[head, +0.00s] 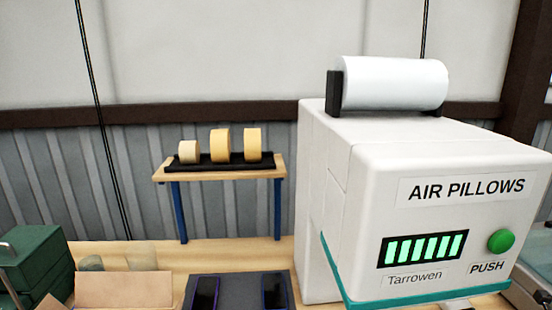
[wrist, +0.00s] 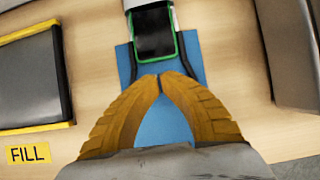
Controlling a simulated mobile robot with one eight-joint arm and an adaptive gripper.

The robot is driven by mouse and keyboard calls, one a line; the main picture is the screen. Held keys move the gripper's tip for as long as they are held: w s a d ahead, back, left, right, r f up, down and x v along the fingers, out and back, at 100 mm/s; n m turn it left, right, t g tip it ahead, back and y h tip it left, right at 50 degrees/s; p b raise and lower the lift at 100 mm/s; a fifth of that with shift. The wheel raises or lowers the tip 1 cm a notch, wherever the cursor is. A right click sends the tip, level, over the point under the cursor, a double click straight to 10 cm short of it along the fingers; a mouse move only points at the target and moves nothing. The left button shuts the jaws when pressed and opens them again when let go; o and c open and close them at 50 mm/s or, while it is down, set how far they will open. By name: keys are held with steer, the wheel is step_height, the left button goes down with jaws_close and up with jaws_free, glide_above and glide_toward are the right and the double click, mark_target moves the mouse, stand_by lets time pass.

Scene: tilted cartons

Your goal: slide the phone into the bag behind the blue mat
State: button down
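In the wrist view, a dark phone with a green edge (wrist: 153,34) lies flat at the top middle, over the far part of the blue mat (wrist: 158,128). A pale, whitish thing (wrist: 175,17) shows around the phone's far end; it may be the bag, but it is cut off by the frame. My gripper (wrist: 160,77), with ribbed orange fingers, is above the mat. Its fingertips meet just short of the phone's near end, with nothing visible between them. The head view does not show my gripper, the green-edged phone or the blue mat.
The wrist view shows a dark, yellow-edged tray (wrist: 35,80) and a FILL label (wrist: 28,154) at left, and a grey box (wrist: 293,50) at right. In the head view, a white AIR PILLOWS machine (head: 430,220) fills the right; an open carton (head: 135,288) and dark tray (head: 238,290) stand left.

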steer(key=shift+f+b, duration=0.85)
steer(key=shift+f, duration=0.25)
steer(key=shift+f, duration=0.4)
steer(key=shift+f+b, duration=0.35)
steer(key=shift+b, duration=0.05)
steer(key=shift+r, duration=0.25)
steer(key=shift+w+a, duration=0.2)
steer(key=shift+w, duration=2.3)
steer(key=shift+w, duration=0.15)
steer(key=shift+w+a, duration=0.15)
steer(key=shift+w, duration=1.05)
steer(key=shift+w+a, duration=0.1)
steer(key=shift+w, duration=1.05)
steer(key=shift+w, duration=0.1)
